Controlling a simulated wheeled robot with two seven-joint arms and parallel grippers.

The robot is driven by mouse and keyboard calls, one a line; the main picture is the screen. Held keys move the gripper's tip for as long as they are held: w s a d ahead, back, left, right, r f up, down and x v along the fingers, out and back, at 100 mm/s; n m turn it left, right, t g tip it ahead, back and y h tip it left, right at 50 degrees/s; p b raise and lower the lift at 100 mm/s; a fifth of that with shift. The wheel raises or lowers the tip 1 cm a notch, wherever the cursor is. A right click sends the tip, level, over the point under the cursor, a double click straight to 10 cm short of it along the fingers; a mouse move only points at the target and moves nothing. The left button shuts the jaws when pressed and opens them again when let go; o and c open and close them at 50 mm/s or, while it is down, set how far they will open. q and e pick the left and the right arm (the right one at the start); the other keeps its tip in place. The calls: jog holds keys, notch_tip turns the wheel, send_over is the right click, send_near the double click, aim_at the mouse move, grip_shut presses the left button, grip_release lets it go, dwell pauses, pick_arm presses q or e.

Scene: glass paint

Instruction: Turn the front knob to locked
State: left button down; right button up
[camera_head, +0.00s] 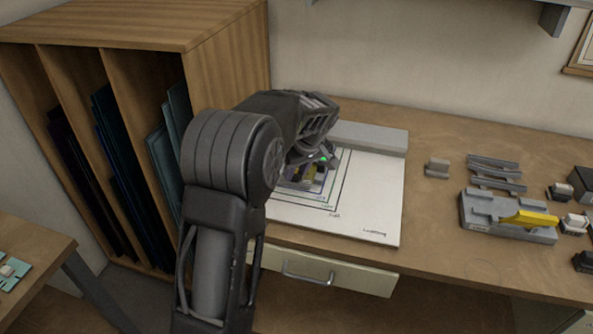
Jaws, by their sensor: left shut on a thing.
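My left gripper (314,168) is low over the white board (375,190) on the workbench, pointing down. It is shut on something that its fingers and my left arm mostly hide. A small yellow part (311,173) shows at the fingers, above a dark piece on the board. I cannot make out the front knob or which way it is turned. My right gripper is not in view.
A grey fixture with a yellow bar (527,219) and a stack of grey strips (496,172) stand on the right of the bench. Small blocks lie near its right edge. A wooden rack (228,65) with upright glass sheets stands left.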

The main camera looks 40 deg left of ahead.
pick_arm(q)
jog(key=shift+m, duration=0.3)
jog(key=m+t+b, duration=0.1)
jog(key=m+b, duration=0.1)
jog(key=m, duration=0.1)
jog(key=shift+a+f+h, duration=0.1)
jog(key=shift+h, duration=0.3)
jog(key=m+t+h+b, duration=0.1)
jog(key=m+b, duration=0.1)
jog(key=m, duration=0.2)
jog(key=shift+s+a, duration=0.15)
jog(key=m+h, duration=0.1)
jog(key=m, duration=0.2)
jog(key=m+h+b, duration=0.1)
jog(key=m, duration=0.2)
jog(key=shift+a+t+h, duration=0.15)
jog(key=shift+t+h, duration=0.15)
jog(key=m+h, duration=0.1)
jog(key=m, duration=0.3)
jog(key=shift+h+b, duration=0.3)
jog(key=shift+m, duration=0.3)
jog(key=c, duration=1.1)
grip_release()
